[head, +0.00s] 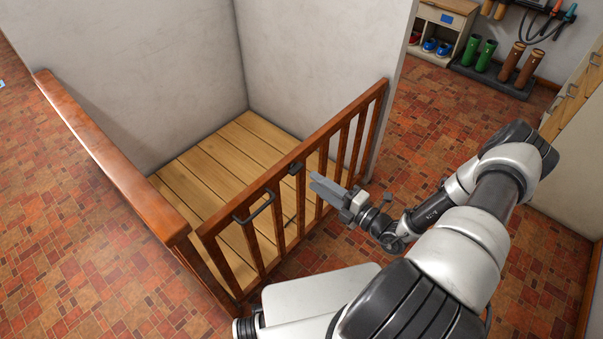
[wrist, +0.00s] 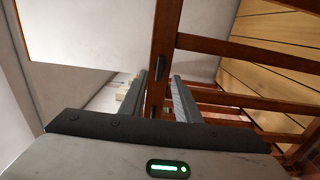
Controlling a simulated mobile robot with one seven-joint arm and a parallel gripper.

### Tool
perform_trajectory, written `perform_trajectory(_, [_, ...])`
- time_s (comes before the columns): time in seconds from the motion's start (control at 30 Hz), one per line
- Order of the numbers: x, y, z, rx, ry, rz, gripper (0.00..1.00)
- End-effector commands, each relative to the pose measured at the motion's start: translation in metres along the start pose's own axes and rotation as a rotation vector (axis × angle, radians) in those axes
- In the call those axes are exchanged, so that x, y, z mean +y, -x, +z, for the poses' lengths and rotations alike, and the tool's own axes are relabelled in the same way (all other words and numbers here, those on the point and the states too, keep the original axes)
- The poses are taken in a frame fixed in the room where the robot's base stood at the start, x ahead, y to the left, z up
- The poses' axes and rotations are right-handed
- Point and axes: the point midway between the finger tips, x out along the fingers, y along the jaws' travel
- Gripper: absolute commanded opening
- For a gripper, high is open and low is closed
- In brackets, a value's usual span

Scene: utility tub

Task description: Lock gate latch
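The wooden gate (head: 333,133) is a reddish-brown barred panel beside the wooden-floored landing. Its near end meets the left wooden railing (head: 110,152) at a corner. On the gate's top rail is a small black fitting (head: 296,168), which may be the latch; a dark piece also shows on the rail in the wrist view (wrist: 160,71). A black bar handle (head: 254,208) sits nearer the corner. My gripper (head: 314,183) is just right of the black fitting, fingers pointing toward it. In the wrist view its fingers (wrist: 166,98) are apart, with the wooden rail showing between them. Contact cannot be told.
Pale walls (head: 170,60) enclose the landing (head: 215,160). Green boots (head: 486,56) and brown boots (head: 511,62) stand on a dark tray at the back right, beside a small shelf (head: 436,30).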

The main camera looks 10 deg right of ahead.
Motion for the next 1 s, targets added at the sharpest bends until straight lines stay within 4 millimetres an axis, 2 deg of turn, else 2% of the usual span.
perform_trajectory(0.1, [-0.001, -0.026, -0.001, 0.004, 0.001, 0.001, 0.3])
perform_trajectory(0.3, [-0.001, -0.055, -0.001, 0.002, 0.002, 0.0, 0.3])
perform_trajectory(0.5, [0.0, -0.067, -0.001, 0.002, 0.001, 0.0, 0.3])
perform_trajectory(0.77, [0.0, -0.068, 0.0, 0.001, 0.001, -0.001, 0.3])
perform_trajectory(0.93, [0.0, -0.068, 0.0, 0.001, 0.001, 0.0, 0.01])
perform_trajectory(1.0, [0.0, -0.068, 0.0, 0.001, 0.001, 0.0, 0.0])
